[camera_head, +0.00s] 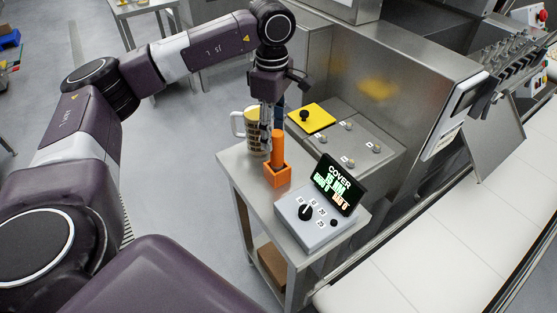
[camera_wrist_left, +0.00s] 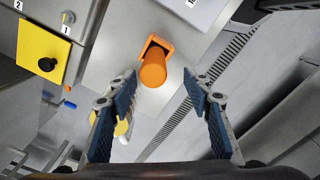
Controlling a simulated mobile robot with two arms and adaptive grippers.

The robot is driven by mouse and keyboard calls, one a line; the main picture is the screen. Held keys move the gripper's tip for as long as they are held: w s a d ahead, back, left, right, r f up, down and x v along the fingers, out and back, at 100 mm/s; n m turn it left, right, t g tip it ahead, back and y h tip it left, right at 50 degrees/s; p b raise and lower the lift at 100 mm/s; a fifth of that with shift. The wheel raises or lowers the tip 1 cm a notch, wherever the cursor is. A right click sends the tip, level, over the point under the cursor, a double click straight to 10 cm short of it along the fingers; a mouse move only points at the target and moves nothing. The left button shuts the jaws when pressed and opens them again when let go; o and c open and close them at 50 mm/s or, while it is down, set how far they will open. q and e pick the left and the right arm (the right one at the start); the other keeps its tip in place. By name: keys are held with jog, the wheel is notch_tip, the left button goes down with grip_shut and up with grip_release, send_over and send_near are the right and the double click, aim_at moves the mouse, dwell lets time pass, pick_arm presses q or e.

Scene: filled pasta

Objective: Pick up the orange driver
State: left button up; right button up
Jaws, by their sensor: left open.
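The orange driver (camera_head: 277,145) stands upright in a square orange holder (camera_head: 278,178) on a small metal table. In the left wrist view the driver (camera_wrist_left: 153,73) points toward the camera, with its holder (camera_wrist_left: 157,44) behind it. My left gripper (camera_head: 266,128) hangs above the table, fingers down, just behind the driver in the head view. In the left wrist view its blue-padded fingers (camera_wrist_left: 161,84) are spread apart, with the driver's end showing between the fingertips, nearer the left one. Nothing is held. I cannot tell whether a finger touches the driver. My right gripper is not in view.
A control box (camera_head: 308,222) with a lit display (camera_head: 337,184) sits at the table's front right. A numbered panel with a yellow plate (camera_head: 313,119) lies behind. A white conveyor (camera_head: 450,215) runs along the right.

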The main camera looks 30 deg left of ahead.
aim_at(277, 152)
pick_arm(q)
jog(key=f+p, duration=0.1)
jog(key=f, duration=0.1)
jog(key=f+p, duration=0.1)
jog(key=f, duration=0.2)
jog(key=w+f+p, duration=0.1)
jog(key=f, duration=0.1)
jog(key=shift+d+f, duration=0.2)
jog(key=shift+d, duration=0.05)
jog(key=shift+f, duration=0.4)
jog(key=shift+c, duration=0.4)
jog(key=shift+r, duration=0.1)
grip_shut()
